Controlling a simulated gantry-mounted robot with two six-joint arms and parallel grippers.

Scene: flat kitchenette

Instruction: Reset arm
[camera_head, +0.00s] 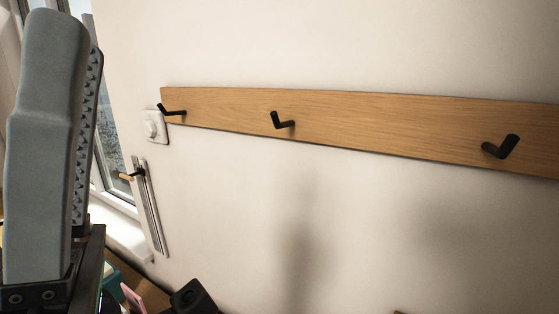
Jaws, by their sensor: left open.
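My left gripper (58,120) fills the left edge of the head view, very close to the camera. One large grey finger with a ridged inner pad points upward from a dark mount. The other finger cannot be made out. The gripper is open, and nothing is seen held in it. My right gripper is not in view.
A wooden rail (390,120) with black hooks (283,121) runs along the pale wall. A white wall switch (154,126) sits at its left end, near a window (115,150) and sill. Dark, teal and pink items crowd the bottom left, partly cut off.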

